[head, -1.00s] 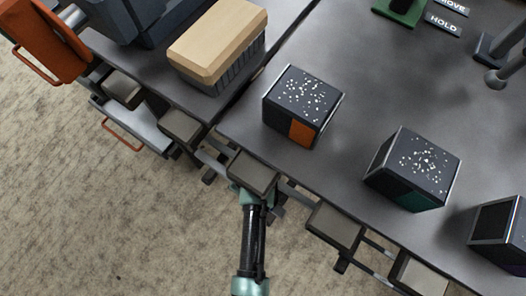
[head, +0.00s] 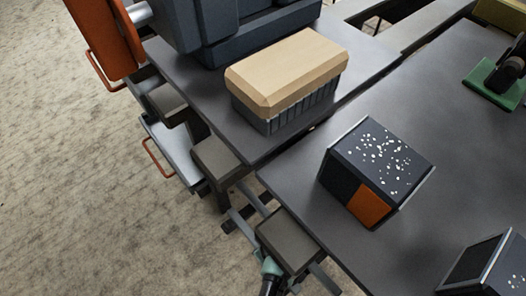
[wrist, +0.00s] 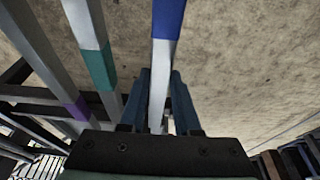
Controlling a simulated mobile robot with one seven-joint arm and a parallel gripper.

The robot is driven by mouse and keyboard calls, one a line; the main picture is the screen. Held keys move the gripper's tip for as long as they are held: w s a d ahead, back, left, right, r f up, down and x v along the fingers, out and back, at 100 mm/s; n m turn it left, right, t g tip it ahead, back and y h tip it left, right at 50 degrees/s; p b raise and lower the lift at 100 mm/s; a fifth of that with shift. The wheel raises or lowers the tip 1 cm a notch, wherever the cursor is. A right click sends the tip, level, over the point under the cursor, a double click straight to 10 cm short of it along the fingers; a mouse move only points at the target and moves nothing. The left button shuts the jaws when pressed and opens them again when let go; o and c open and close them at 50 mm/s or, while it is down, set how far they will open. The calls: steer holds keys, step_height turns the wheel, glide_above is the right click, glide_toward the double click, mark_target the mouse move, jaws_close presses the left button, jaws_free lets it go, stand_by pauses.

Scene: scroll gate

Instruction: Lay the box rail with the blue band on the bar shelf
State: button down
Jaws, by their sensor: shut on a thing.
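In the wrist view, my gripper (wrist: 160,95) is shut on the rail with the blue band (wrist: 168,18). The rail is a pale grey bar that runs between the two fingers and on past the upper edge, with the blue part beyond the fingertips. Its far end is out of frame. In the head view, a teal and dark piece of my arm shows at the bottom edge, beside a grey block; the gripper and held rail are not clear there. I cannot tell which structure is the bar shelf.
Rails with a teal band (wrist: 98,68) and a purple band (wrist: 78,108) lie left of the held rail. In the head view, a speckled box with an orange patch (head: 372,205) and a wooden-topped block (head: 290,68) stand on dark tables. Grey blocks (head: 288,243) line the table edge.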

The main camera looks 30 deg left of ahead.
steer(key=shift+r, duration=0.1)
steer(key=c, duration=0.6)
jaws_free()
steer(key=p+v, duration=0.6)
steer(key=v, duration=0.6)
